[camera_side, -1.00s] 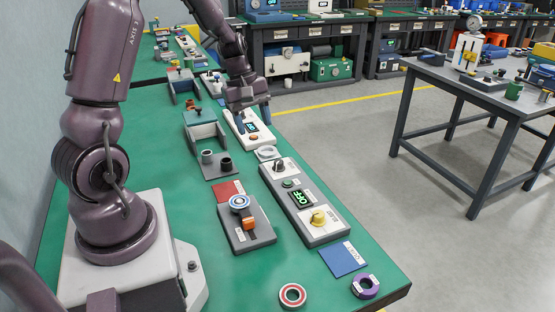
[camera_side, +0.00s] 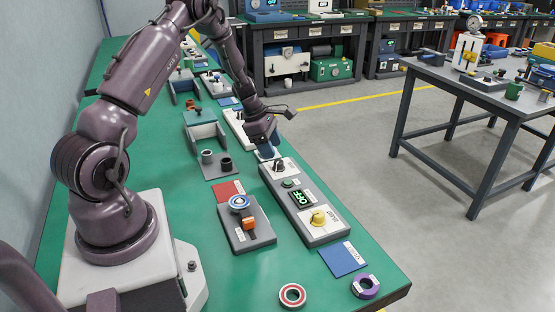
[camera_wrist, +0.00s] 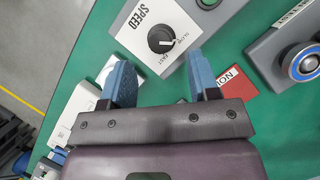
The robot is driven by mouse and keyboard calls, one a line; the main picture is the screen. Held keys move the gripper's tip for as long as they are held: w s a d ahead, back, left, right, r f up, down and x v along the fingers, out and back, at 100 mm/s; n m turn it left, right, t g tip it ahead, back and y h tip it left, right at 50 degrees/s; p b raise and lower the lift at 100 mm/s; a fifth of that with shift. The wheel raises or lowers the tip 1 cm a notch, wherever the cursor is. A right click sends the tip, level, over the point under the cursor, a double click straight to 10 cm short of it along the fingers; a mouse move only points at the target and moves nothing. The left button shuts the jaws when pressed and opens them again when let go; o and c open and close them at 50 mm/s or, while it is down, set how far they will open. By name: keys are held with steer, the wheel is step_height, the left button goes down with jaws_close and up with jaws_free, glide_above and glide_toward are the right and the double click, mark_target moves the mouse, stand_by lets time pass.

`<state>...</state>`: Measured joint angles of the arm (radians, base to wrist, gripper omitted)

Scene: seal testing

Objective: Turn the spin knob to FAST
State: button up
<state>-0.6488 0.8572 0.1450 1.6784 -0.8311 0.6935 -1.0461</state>
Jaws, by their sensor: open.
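The black spin knob (camera_wrist: 160,40) sits on a white plate marked SPEED (camera_wrist: 142,20) in the wrist view. Its white pointer line points right, toward a small label that I cannot read surely; the word FAST is below the knob. In the side view the knob (camera_side: 279,165) is at the far end of a long grey control box (camera_side: 316,236). My gripper (camera_wrist: 160,74) is open and empty. Its blue fingers are wide apart, with the knob ahead of the gap between them and not gripped. In the side view my gripper (camera_side: 267,150) hangs just beyond the knob.
The box also has a green button (camera_side: 287,183), a lit green display (camera_side: 301,198) and a yellow knob (camera_side: 318,217). A red card (camera_side: 229,191) lies nearby. A white device (camera_side: 235,122) stands behind.

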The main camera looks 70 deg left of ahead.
mark_target(278, 161)
steer(key=x, duration=0.5)
steer(key=shift+a, duration=0.1)
steer(key=c, duration=0.9)
